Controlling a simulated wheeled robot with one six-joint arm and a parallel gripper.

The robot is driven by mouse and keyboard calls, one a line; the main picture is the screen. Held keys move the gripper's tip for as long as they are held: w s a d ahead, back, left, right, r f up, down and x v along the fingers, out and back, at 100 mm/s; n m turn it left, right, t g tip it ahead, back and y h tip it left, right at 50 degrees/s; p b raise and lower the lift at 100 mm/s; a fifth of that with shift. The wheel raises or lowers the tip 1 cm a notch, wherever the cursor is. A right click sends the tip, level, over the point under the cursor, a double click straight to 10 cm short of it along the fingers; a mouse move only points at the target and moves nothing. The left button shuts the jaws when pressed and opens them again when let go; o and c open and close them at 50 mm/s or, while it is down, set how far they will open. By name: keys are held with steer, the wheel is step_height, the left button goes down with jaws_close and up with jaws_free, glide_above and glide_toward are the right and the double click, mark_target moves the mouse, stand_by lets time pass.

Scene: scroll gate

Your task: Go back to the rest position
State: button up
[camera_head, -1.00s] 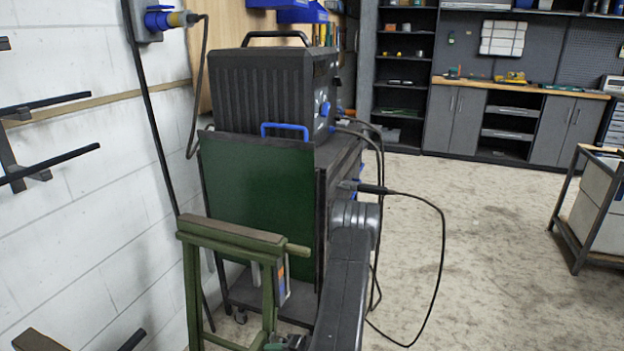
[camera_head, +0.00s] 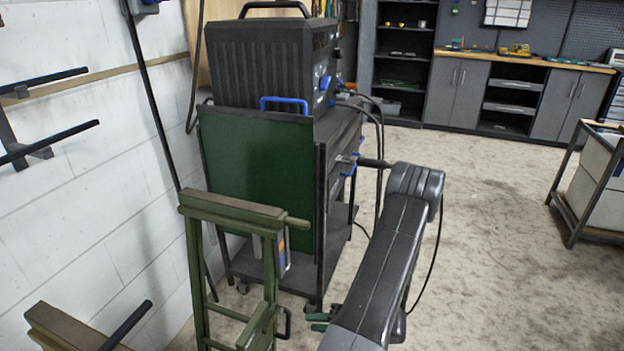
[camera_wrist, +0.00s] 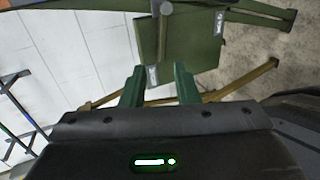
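My gripper shows in the wrist view (camera_wrist: 159,86) with its two green fingers apart and nothing between them. In the head view, green finger parts (camera_head: 318,322) show low at the left edge of my dark grey arm. They are to the right of a green trestle-like frame (camera_head: 232,215). In the wrist view, green frame parts and a flat green panel (camera_wrist: 190,40) lie beyond the fingers, with no contact visible. My arm hides part of the gripper in the head view.
A cart (camera_head: 318,210) with a green side panel (camera_head: 255,170) carries a black machine (camera_head: 262,70); cables hang on its right. Dark bars (camera_head: 50,145) stick out from the left wall. A low rack (camera_head: 600,185) stands at right. Open floor (camera_head: 490,260) lies between.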

mark_target(273, 323)
steer(key=x, duration=0.4)
steer(key=b+x, duration=0.1)
steer(key=x, duration=0.9)
steer(key=shift+s+f+b, duration=0.2)
steer(key=shift+f+b, duration=0.1)
steer(key=shift+d+f+n+b, duration=0.1)
steer(key=shift+f+n+b, duration=0.05)
steer(key=shift+n+b, duration=0.2)
steer(key=shift+s, duration=0.1)
